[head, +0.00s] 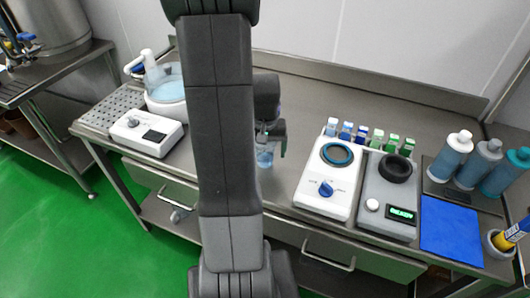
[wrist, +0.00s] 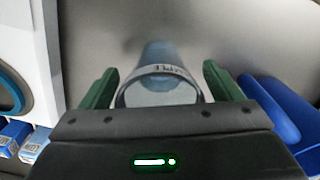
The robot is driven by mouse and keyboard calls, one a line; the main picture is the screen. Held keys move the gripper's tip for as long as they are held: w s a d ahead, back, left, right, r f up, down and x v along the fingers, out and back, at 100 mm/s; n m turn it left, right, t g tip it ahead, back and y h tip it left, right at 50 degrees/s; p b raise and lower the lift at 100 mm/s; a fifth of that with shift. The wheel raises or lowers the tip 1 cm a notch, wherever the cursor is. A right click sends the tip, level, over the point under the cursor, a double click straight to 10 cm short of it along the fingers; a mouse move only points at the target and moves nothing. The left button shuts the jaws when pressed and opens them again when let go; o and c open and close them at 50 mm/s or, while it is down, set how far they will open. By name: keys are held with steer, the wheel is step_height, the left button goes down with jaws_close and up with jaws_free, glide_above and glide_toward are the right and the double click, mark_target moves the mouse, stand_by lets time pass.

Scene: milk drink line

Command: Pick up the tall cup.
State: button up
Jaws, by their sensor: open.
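The tall cup (head: 265,157) is a clear, bluish vessel standing on the steel bench, partly hidden behind my arm in the head view. In the wrist view the cup (wrist: 160,91) shows its rim and a band with dark lettering. My gripper (wrist: 160,85) is open, with one green finger on each side of the cup. A gap shows between each finger and the cup wall. The lower part of the cup is hidden by the gripper body in the wrist view.
A white device with a blue knob (head: 325,188) and a grey device with a green display (head: 390,200) stand to the right. Small vials (head: 362,135) stand behind them. A white box (head: 147,133) stands to the left. A blue object (wrist: 275,105) lies beside the right finger.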

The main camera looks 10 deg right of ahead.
steer(key=shift+f, duration=0.2)
steer(key=c, duration=1.1)
steer(key=shift+r, duration=0.15)
